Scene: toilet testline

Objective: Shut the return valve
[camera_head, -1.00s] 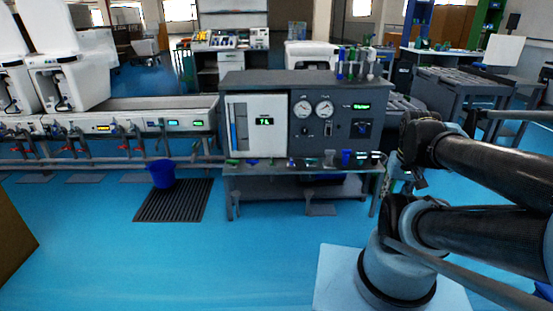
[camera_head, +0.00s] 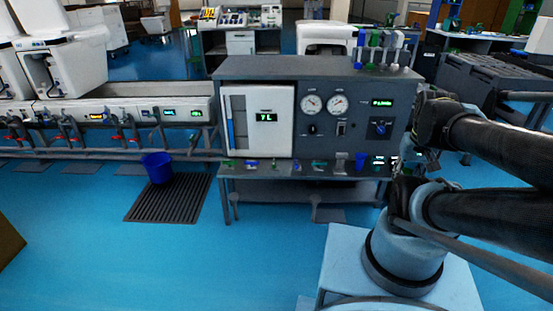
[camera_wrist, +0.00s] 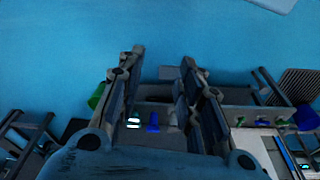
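No valve is labelled as the return valve clearly enough to tell. Small valves with red handles (camera_head: 118,138) line the front of the long white test line at left. The grey test bench has a gauge panel (camera_head: 345,108) with two round dials and a few knobs (camera_head: 381,128). Small coloured pieces (camera_head: 251,164) sit along its front ledge, too small to identify. In the wrist view my gripper (camera_wrist: 163,75) is open and empty, its fingers apart. A blue piece (camera_wrist: 153,122) on the ledge shows between the fingers, apparently beyond them.
A blue bucket (camera_head: 158,168) stands at a dark floor grate (camera_head: 168,200) left of the bench. The bench has a white cabinet front (camera_head: 258,138) with a lit display. Blue floor (camera_head: 180,260) in front is clear. Tube-like items stand on the bench top (camera_head: 290,68).

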